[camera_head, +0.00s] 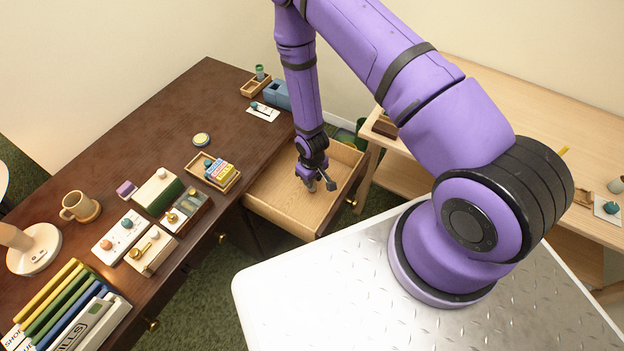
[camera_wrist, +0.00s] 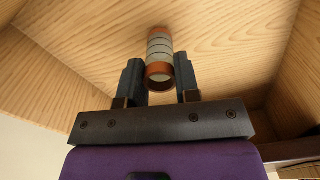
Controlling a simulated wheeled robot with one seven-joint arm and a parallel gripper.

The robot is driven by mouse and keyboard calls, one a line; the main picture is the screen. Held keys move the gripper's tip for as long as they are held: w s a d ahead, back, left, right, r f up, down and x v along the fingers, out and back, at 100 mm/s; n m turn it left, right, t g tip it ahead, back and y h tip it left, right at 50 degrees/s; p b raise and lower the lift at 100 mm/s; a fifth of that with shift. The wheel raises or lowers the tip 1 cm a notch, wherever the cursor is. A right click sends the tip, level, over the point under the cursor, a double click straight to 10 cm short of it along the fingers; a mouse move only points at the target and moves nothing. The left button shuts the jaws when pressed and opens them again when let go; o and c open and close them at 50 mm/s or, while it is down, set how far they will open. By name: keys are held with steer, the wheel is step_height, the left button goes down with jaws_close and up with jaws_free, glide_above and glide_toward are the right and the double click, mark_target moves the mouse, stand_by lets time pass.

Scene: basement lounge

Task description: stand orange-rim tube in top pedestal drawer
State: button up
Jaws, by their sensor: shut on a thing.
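The top pedestal drawer (camera_head: 283,192) is pulled out from the dark desk, with a pale wood floor and walls. My gripper (camera_head: 322,184) points down inside it, toward the right side. In the wrist view my gripper (camera_wrist: 160,85) is shut on the orange-rim tube (camera_wrist: 158,45). The tube is pale grey with dark bands and has orange at both ends. It lies along the line of the fingers, near the drawer floor. I cannot tell whether its far end touches the floor. In the head view the tube is hidden or too small to make out.
The dark desk (camera_head: 150,105) holds a mug (camera_head: 79,206), small boxes, trays and a row of books (camera_head: 60,305). A light wood table (camera_head: 520,112) is at right. The visible drawer floor looks empty.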

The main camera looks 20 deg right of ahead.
steer(key=shift+f, duration=0.35)
steer(key=shift+f, duration=0.15)
steer(key=o, duration=0.9)
step_height(320, 180, up, 12)
steer(key=shift+r, duration=0.15)
steer(key=shift+r, duration=0.1)
